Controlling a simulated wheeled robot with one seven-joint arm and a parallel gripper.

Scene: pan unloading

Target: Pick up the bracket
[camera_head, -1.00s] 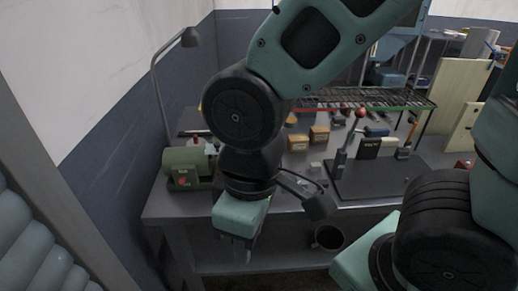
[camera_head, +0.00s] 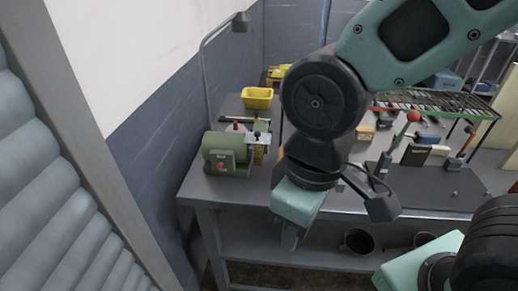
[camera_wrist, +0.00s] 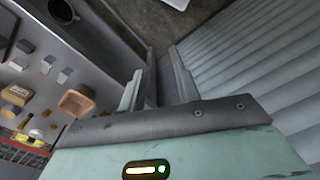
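My gripper (camera_head: 290,238) hangs fingers down in front of the workbench's front edge, left of the bench's middle in the head view. In the wrist view its two fingers (camera_wrist: 158,82) stand apart with nothing between them, so it is open and empty. I cannot make out the bracket for certain. A small pale metal piece (camera_head: 259,139) shows beside the green bench grinder (camera_head: 228,153), but it is too small to tell what it is. My arm hides part of the bench top.
A yellow bin (camera_head: 257,98) stands on the workbench (camera_head: 240,190) near the wall. A lamp (camera_head: 241,22) rises behind the grinder. Small boxes and a lever tool (camera_head: 402,130) lie to the right. A dark pot (camera_head: 358,241) is on the lower shelf. A ribbed shutter (camera_head: 60,200) stands at left.

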